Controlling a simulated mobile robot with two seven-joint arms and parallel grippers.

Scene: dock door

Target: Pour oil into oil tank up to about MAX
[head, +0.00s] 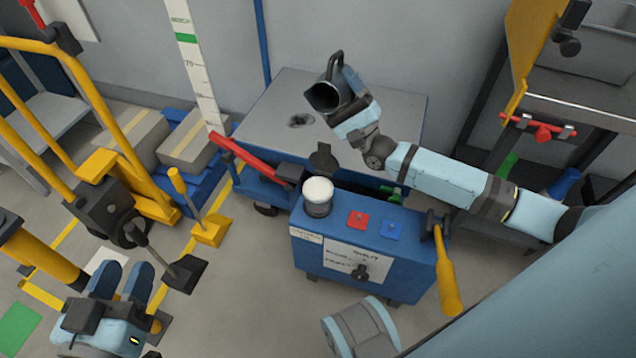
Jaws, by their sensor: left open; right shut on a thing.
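A dark grey metal jug (325,96) with a handle on top is held in my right gripper (348,98), which is shut on it. The jug is tilted, with its open mouth toward the lower left, over the grey cart top. No stream of oil shows. The oil tank (318,205) is a small round vessel with a pale white top, on the left end of a blue power unit (375,235). A dark flap stands up behind it. The MAX mark and oil level cannot be read. My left gripper (122,282) is open and empty at the lower left, far from the tank.
A grey-topped cart (395,115) with a red handle (250,160) stands behind. Yellow rails (75,70) stand at left.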

